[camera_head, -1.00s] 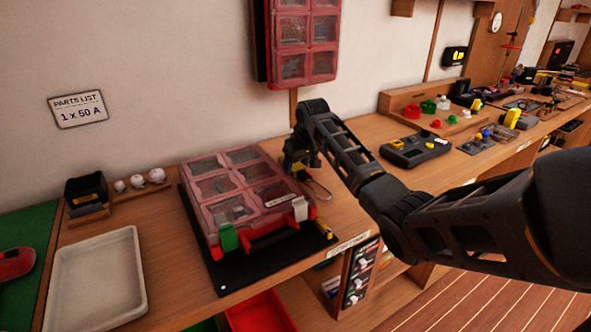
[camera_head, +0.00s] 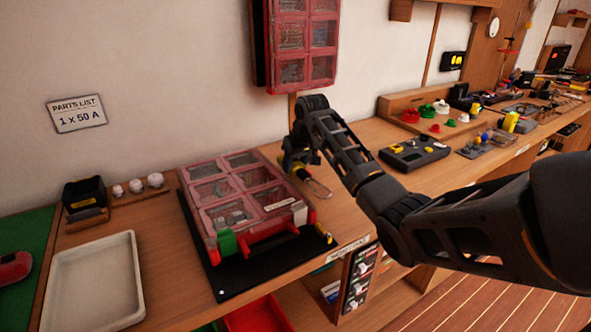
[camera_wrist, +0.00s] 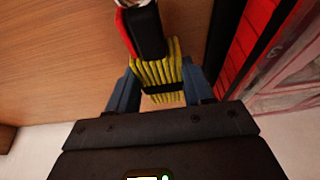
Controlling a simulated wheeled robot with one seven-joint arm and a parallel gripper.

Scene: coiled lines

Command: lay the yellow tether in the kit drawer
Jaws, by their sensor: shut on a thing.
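The yellow tether (camera_wrist: 160,76) is a coiled yellow cord with a dark band across it and a black and red end piece. It lies between the blue fingers of my gripper (camera_wrist: 163,90) in the wrist view. In the head view my gripper (camera_head: 298,160) is at the right rear corner of the red case, with a bit of yellow and a thin wire loop (camera_head: 320,187) below it. The gripper is shut on the tether. It looks close above the bench, but I cannot tell whether the tether touches it. No drawer is clearly identifiable.
The red case (camera_head: 268,246) with clear compartment lids lies on a black mat (camera_head: 225,286). An empty pale tray (camera_head: 133,275) is at left. A red bin (camera_head: 258,315) shows below the bench. A red compartment cabinet (camera_head: 303,45) hangs above.

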